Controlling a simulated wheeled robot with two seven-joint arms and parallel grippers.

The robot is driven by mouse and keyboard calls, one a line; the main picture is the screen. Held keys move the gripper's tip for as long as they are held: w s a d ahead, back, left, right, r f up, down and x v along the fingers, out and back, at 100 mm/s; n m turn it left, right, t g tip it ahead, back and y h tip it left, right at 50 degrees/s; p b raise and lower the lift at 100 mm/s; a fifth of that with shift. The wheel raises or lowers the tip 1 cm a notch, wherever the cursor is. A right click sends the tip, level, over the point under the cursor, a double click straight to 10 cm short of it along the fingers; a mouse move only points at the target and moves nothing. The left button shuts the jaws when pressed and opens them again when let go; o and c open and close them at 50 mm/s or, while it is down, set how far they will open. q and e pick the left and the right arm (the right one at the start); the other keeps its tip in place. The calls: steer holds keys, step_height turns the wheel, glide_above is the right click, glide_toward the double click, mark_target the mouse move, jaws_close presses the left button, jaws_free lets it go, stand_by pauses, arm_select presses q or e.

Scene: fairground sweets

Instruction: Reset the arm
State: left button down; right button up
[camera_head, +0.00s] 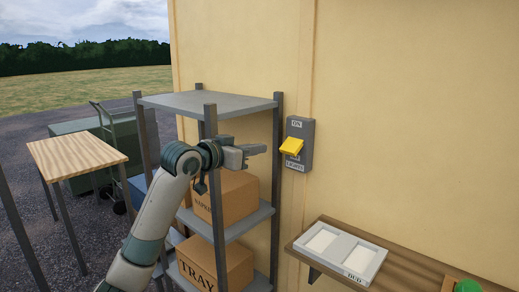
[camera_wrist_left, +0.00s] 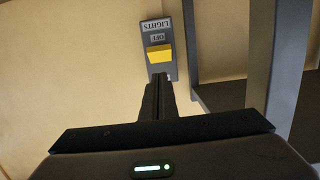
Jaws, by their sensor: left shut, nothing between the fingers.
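My left gripper (camera_head: 258,149) is shut and empty in the head view, its fingers pointing right toward the light switch. The switch is a grey plate (camera_head: 305,130) on the yellow wall with a yellow lever (camera_head: 291,147) jutting out, marked ON above and LIGHTS below. A small gap shows between the fingertips and the lever. In the left wrist view the shut fingers (camera_wrist_left: 157,84) point at the plate, just short of the lever (camera_wrist_left: 159,53); OFF and LIGHTS show upside down there. My right gripper is not in view.
A grey shelf rack (camera_head: 215,103) with cardboard boxes (camera_head: 240,197) stands close beside my left arm. A wall counter (camera_head: 420,256) at the right holds a white two-well tray (camera_head: 358,277). A wooden table (camera_head: 76,152) and a green cart stand at the left.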

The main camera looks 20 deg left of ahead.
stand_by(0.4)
arm_select(q)
steer(key=s+d+f+g+y, duration=0.15)
steer(key=s+f, duration=0.45)
steer(key=f, duration=0.6)
steer(key=s+d+f+g, duration=0.25)
steer(key=s+f, duration=0.25)
steer(key=f, duration=0.7)
steer(key=s+d+f+g+y, duration=0.15)
steer(key=s+f, duration=0.45)
steer(key=f, duration=0.7)
steer(key=s+d+f+n+g+y, duration=0.15)
steer(key=s+f, duration=0.35)
steer(key=s, duration=0.6)
steer(key=s+f+g, duration=0.3)
steer(key=s+f, duration=0.2)
steer(key=s, duration=0.7)
steer(key=s+f+n+g+y, duration=0.1)
steer(key=s+f+g, duration=0.1)
steer(key=s+f, duration=0.65)
steer(key=s+f+g, duration=0.1)
steer(key=s+f, duration=0.1)
steer(key=f, duration=1.1)
steer(key=s+f, duration=0.2)
steer(key=f, duration=1)
steer(key=s+a+f+g, duration=0.1)
steer(key=s+a+f, duration=0.1)
steer(key=s+f, duration=1.6)
steer(key=shift+a+m, duration=0.4)
steer(key=shift+m, duration=0.05)
